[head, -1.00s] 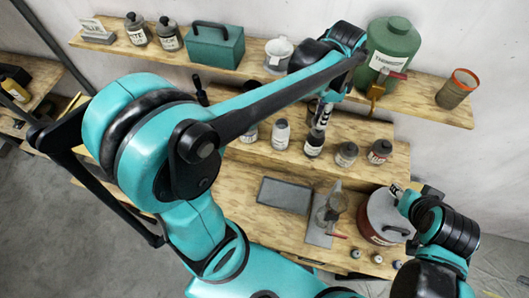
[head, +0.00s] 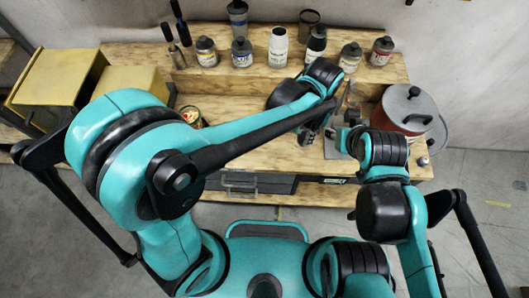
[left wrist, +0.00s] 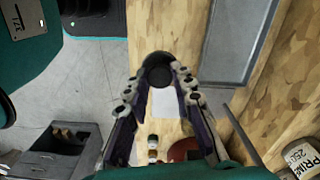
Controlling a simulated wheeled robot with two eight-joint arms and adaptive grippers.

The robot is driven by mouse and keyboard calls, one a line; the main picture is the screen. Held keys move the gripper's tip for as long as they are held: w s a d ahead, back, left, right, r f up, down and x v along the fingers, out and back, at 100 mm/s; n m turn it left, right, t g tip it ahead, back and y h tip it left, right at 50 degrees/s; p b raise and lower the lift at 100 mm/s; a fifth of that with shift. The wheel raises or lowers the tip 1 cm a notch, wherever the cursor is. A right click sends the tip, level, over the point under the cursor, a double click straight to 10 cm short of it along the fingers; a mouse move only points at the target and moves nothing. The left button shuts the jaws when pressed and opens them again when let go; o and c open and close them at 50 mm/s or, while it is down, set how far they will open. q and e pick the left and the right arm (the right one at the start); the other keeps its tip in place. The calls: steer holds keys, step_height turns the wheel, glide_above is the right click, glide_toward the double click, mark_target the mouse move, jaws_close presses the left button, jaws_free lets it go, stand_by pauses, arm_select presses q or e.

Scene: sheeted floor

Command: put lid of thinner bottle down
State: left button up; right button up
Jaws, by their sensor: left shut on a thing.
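My left gripper (head: 308,137) is over the front right part of the workbench (head: 225,110) in the head view. In the left wrist view its fingers (left wrist: 159,88) close around a small dark round lid (left wrist: 158,72), which hides part of the wood below. Whether the lid touches the bench is unclear. The lid cannot be made out in the head view. The green thinner bottle is not in view now. My right gripper (head: 347,138) is beside the left one, near the red pot; its fingers are too small and covered to read.
Several small bottles (head: 278,47) line the raised shelf at the back. A red pot with a grey lid (head: 408,105) stands at the right. The left wrist view shows a grey-framed panel (left wrist: 237,40) and a white sheet (left wrist: 164,103). Bare wood lies left of my gripper.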

arm_select(q)
steer(key=a+f, duration=0.2)
steer(key=a, duration=0.1)
steer(key=a+f+b, duration=0.1)
steer(key=a+f, duration=0.1)
steer(key=a, duration=0.1)
steer(key=w+a+f, duration=0.1)
steer(key=a+f, duration=0.1)
steer(key=a, duration=0.1)
steer(key=shift+w+a+b, duration=0.1)
steer(key=shift+a+b, duration=0.25)
steer(key=shift+a+f, duration=0.1)
step_height(320, 180, down, 3)
steer(key=shift+f+b, duration=0.2)
steer(key=shift+b, duration=0.5)
steer(key=shift+f, duration=0.25)
steer(key=shift+f, duration=0.15)
steer(key=o, duration=0.8)
